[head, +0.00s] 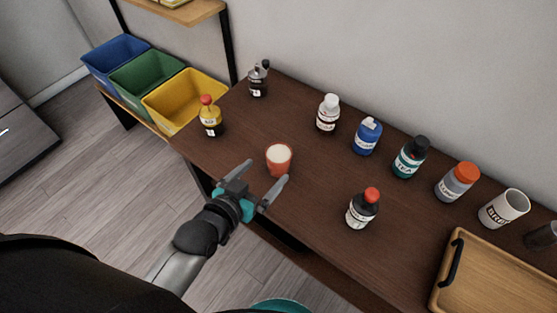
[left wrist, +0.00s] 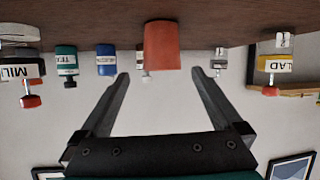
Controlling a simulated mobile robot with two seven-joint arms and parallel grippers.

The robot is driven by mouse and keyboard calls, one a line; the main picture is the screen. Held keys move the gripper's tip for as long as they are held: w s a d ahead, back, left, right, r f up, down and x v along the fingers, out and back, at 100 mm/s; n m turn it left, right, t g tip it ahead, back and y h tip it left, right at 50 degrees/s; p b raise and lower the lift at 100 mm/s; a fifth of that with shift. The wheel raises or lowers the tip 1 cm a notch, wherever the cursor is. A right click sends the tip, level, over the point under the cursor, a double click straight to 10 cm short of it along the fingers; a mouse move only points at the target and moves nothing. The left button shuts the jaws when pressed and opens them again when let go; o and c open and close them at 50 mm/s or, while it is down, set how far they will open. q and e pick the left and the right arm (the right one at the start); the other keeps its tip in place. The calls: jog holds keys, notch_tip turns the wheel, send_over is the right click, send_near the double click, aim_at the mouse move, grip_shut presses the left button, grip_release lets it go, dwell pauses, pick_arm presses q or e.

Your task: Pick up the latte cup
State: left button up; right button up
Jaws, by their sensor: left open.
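The latte cup (head: 279,160) is a small orange-red cup with a pale, creamy top. It stands upright on the dark wooden counter (head: 300,215), near its front edge. My left gripper (head: 262,188) is open, with its fingers pointing toward the cup from the front edge side. In the left wrist view, which is upside down, the cup (left wrist: 162,46) shows beyond the fingertips of the left gripper (left wrist: 160,85), roughly centred between them. Nothing is held between the fingers. My right gripper is not in view.
A black bottle with a red cap (head: 362,209) stands right of the cup. A yellow bottle (head: 210,117) stands to its left. Several bottles and a white mug (head: 503,208) line the back. A wooden tray (head: 446,275) lies at right. Coloured bins (head: 185,98) stand beyond the left end.

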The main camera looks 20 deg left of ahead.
aim_at(279, 157)
pick_arm(q)
jog(key=x, duration=0.2)
jog(key=shift+w+f, duration=0.15)
jog(key=shift+w, duration=0.15)
jog(key=shift+w+d+f+b, duration=0.25)
jog(key=shift+w+b, duration=0.1)
jog(key=shift+w, duration=0.2)
jog(key=b+x, duration=0.1)
jog(key=x, duration=0.4)
jog(key=shift+a, duration=0.15)
jog(key=shift+c, duration=0.4)
jog(key=c, duration=1.4)
